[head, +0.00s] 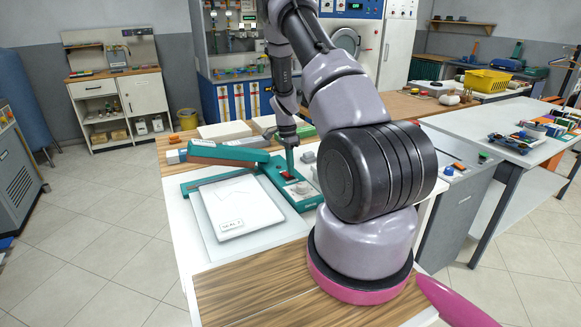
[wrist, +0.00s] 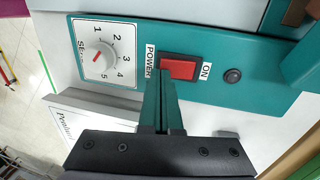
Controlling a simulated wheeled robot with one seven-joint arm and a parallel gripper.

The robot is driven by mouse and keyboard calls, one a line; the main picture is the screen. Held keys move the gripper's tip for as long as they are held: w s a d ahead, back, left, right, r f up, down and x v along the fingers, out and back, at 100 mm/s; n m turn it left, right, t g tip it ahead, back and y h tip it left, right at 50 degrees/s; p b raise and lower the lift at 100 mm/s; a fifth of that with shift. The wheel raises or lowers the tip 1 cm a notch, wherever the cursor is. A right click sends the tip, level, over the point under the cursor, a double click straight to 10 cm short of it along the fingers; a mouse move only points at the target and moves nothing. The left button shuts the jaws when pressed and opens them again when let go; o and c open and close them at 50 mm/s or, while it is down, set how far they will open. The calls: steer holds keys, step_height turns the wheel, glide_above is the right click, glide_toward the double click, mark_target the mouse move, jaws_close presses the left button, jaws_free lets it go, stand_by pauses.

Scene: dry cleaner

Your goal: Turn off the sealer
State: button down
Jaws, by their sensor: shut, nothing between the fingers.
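The sealer is a teal machine with a raised arm (head: 228,153) and a control panel (head: 302,199). In the wrist view its panel (wrist: 215,95) carries a red power rocker switch (wrist: 180,67), with POWER lettered on one side and ON on the other. I cannot tell which way the rocker is tipped. A small round dark lamp (wrist: 232,75) sits beside it, and a white dial (wrist: 104,58) numbered 1 to 5. My gripper (wrist: 160,78) is shut and empty, its tips by the switch's lower left corner; contact is unclear. In the head view my gripper (head: 290,165) points down over the panel.
A white pouch (head: 238,205) with a label lies in front of the sealer on the table. Pale flat blocks (head: 224,130) stand behind it. A grey cabinet (head: 455,195) with knobs stands at the right. The floor at the left is clear.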

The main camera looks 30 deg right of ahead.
steer(key=shift+f, duration=0.1)
steer(key=shift+s+f+t, duration=0.1)
steer(key=shift+f+t, duration=0.05)
steer(key=shift+t, duration=0.15)
steer(key=shift+w+r, duration=0.3)
steer(key=shift+w, duration=0.45)
steer(key=shift+r, duration=0.25)
step_height(320, 180, up, 13)
steer(key=s, duration=0.2)
steer(key=shift+s, duration=0.35)
steer(key=shift+r, duration=0.1)
